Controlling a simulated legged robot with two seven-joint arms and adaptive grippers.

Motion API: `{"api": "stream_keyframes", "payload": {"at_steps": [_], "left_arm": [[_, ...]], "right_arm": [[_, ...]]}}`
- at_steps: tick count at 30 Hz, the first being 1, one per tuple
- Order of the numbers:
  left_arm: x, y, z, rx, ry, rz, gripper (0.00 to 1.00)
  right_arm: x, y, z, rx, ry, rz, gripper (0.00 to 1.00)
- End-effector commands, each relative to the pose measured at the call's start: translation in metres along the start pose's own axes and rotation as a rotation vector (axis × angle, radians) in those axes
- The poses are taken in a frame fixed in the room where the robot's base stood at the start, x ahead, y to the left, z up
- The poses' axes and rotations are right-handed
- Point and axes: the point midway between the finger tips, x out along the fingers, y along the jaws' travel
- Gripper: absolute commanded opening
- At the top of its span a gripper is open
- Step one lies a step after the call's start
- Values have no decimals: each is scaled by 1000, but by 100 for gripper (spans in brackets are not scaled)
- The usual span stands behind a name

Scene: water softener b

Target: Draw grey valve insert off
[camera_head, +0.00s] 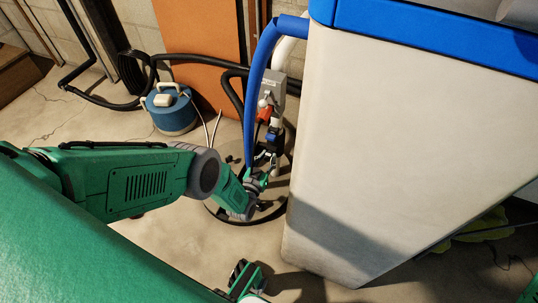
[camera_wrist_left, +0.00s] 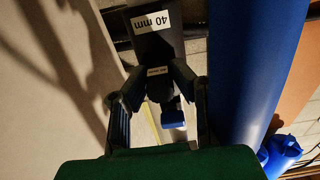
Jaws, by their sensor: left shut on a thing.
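My left gripper (camera_head: 266,170) reaches in from the left in the head view, low at the pipework beside the big pale cabinet. A blue piece (camera_wrist_left: 172,118) shows below the insert. In the head view the insert is too small to tell apart. A green and black part at the bottom may be my right gripper (camera_head: 243,278).
The pale cabinet (camera_head: 400,140) with a blue top stands close on the right. A thick blue pipe (camera_head: 257,85) rises left of a grey box (camera_head: 272,84) with a red part. A blue canister (camera_head: 171,110), black hoses and an orange panel (camera_head: 200,45) lie behind.

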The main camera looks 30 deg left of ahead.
Motion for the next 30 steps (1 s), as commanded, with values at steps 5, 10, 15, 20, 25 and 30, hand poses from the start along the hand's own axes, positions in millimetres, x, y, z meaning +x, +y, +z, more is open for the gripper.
{"api": "stream_keyframes", "payload": {"at_steps": [5,10,15,20,25,30], "left_arm": [[-4,0,0,0,-1,0,0],[-7,0,0,0,-2,1,0],[-19,0,0,0,-2,1,0],[-32,0,-1,0,-1,1,0],[-46,0,0,0,-3,1,0],[-56,0,0,0,-1,1,0]], "right_arm": [[-2,0,0,0,0,0,40],[-3,0,0,0,0,0,40],[-10,0,0,0,0,0,40],[-15,0,-1,0,0,0,40],[-21,0,-1,0,0,0,40],[-25,0,-1,0,0,0,40]]}}
